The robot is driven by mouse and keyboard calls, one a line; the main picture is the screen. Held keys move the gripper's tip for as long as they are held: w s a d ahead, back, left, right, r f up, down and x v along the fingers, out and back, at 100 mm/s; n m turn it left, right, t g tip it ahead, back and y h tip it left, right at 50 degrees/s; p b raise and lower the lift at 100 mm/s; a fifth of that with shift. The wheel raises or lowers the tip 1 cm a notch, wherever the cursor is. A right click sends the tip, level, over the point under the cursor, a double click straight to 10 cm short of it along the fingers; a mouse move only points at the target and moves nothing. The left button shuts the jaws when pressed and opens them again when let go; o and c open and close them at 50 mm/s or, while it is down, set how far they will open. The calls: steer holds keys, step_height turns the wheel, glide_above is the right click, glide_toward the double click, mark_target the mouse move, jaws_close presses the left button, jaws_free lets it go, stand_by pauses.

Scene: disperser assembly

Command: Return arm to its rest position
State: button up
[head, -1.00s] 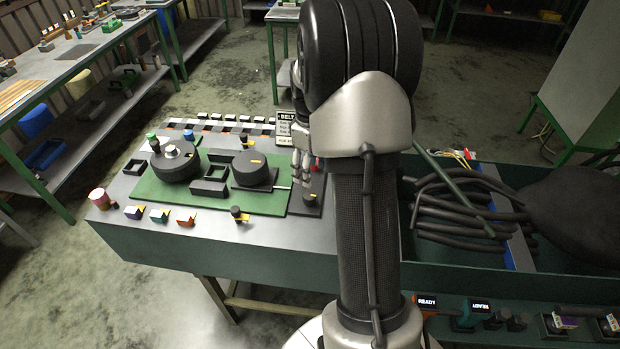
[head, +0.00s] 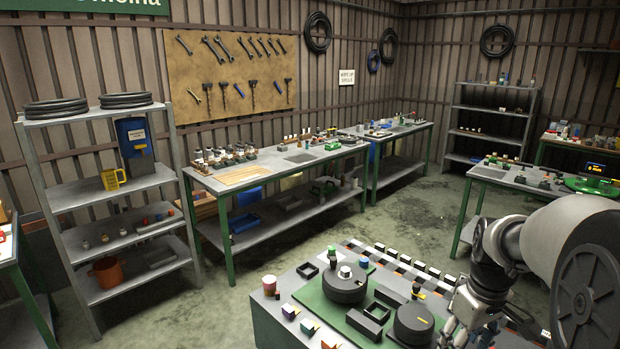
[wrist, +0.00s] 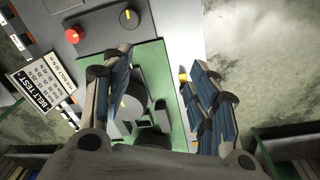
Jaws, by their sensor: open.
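My arm (head: 585,250) shows at the lower right of the head view, its large rounded joint cover nearest the camera. My gripper (wrist: 157,65) is open and empty in the wrist view, its two fingers spread apart above the workbench. It hangs over the right side of the bench in the head view (head: 462,325), apart from the parts. Beneath it, the wrist view shows the green board (wrist: 152,58) with dark round parts partly hidden by the fingers. The fingertips are hard to make out in the head view.
The workbench carries a large black pulley (head: 344,284), a second round part (head: 413,324) and small colored blocks. The wrist view shows a red button (wrist: 72,36), a dial (wrist: 129,18) and a belt-test sign (wrist: 45,82). A long table (head: 275,165) and shelves (head: 115,190) stand behind; open floor lies between.

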steer(key=s+a+r+m+t, duration=0.1)
steer(key=s+a+r, duration=0.3)
steer(key=s+a, duration=0.15)
steer(key=s+a+r+t, duration=0.1)
steer(key=s+a+r, duration=0.25)
steer(key=a, duration=0.35)
steer(key=s+a+f+m+t+b, duration=0.1)
steer(key=s+a, duration=0.5)
steer(key=s, duration=0.3)
steer(key=shift+s+a+f+m+t, duration=0.15)
steer(key=shift+s+a+m+t, duration=0.25)
